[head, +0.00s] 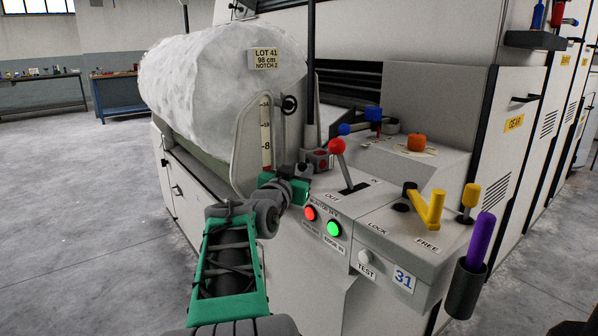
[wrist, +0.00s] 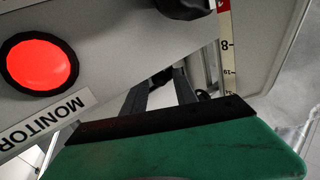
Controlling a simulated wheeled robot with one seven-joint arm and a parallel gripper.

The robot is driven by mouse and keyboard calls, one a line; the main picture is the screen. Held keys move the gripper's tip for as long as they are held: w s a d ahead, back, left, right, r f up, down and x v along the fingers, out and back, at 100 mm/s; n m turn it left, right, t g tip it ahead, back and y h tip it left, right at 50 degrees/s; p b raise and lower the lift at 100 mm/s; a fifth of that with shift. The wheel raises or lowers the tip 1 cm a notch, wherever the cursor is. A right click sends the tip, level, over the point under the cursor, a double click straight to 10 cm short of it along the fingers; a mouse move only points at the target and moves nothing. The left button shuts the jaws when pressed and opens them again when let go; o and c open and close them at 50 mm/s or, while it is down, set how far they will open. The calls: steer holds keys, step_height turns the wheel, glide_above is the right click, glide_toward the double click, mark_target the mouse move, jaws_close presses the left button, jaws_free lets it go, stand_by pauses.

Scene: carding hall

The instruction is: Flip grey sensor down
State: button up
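A grey upright bar with a black ring (head: 289,104) stands beside the scale at the right end of the white roll; it looks like the grey sensor, though I cannot be sure. My gripper (head: 294,188), with green fingers, is below this bar, close to the console's left corner. In the wrist view, a green finger with a dark pad (wrist: 165,122) fills the bottom. Two dark grey bars (wrist: 160,95) show just beyond the pad; I cannot tell whether they touch it. The other finger is not clear, so the opening is hidden.
The console carries a red-knobbed lever (head: 337,146), red button (head: 310,213), green button (head: 334,229) and yellow handle (head: 436,209). A purple-handled tool (head: 481,238) stands in a holder at right. The white roll (head: 215,85) is behind my arm. Open floor lies left.

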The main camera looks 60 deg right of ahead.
jaws_close()
steer(key=shift+r, duration=0.1)
stand_by(0.3)
